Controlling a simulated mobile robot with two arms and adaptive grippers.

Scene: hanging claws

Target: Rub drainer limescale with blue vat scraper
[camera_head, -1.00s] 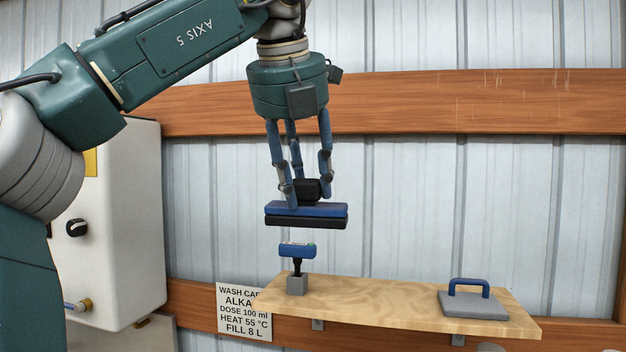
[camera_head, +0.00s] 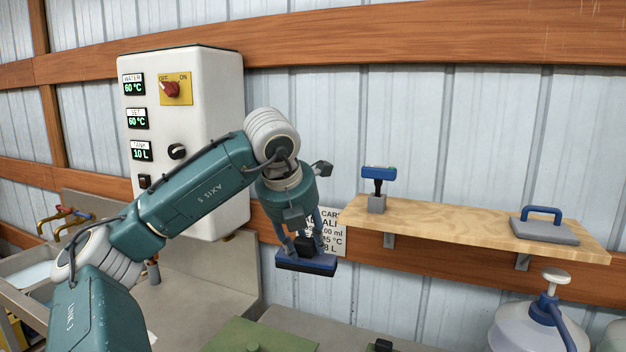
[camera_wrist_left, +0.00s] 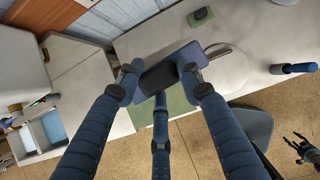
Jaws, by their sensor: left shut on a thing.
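My left gripper (camera_head: 304,246) is shut on the dark grip of a blue tool with a wide flat head, which I take for the blue vat scraper (camera_head: 306,264). The head is level, blue above and black below, in the air in front of the wall. In the left wrist view the scraper (camera_wrist_left: 184,57) shows between the fingers (camera_wrist_left: 157,84). The steel drainer (camera_head: 185,291) lies below and left of the gripper, beside the sink (camera_head: 28,272), partly hidden by my arm. I cannot make out limescale on it. A dark hand (camera_wrist_left: 306,150), seemingly my right gripper, shows at the right edge.
A wooden shelf (camera_head: 455,230) holds a blue-headed tool (camera_head: 379,173) in a grey holder and a grey block with a blue handle (camera_head: 543,228). A white control box (camera_head: 195,100) hangs behind my arm. A green board (camera_head: 285,338) and a pump-topped container (camera_head: 535,320) stand below.

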